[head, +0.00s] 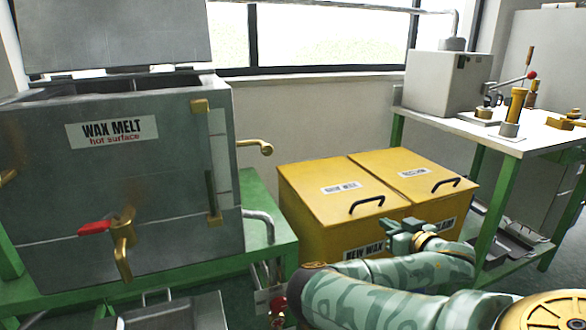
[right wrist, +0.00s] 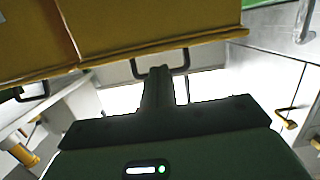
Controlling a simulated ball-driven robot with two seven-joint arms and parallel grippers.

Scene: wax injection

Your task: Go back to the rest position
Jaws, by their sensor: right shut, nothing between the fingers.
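My right arm reaches in from the lower right of the head view, in green camouflage colours. Its gripper (head: 398,240) is at the front of the yellow bins, near the front panel with the wax label. In the right wrist view the gripper fingers (right wrist: 160,78) are together and hold nothing. A yellow bin edge (right wrist: 160,50) and a black handle (right wrist: 184,62) show just beyond the fingertips there. I cannot tell whether the gripper touches the bin. My left gripper is not in view.
A grey wax melt tank (head: 180,160) with raised lid and red-handled tap (head: 97,228) stands on a green stand at left. The two yellow bin lids (head: 330,190) are shut. A white-topped workbench (head: 470,128) with tools stands at right. Grey trays (head: 175,315) lie low in front.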

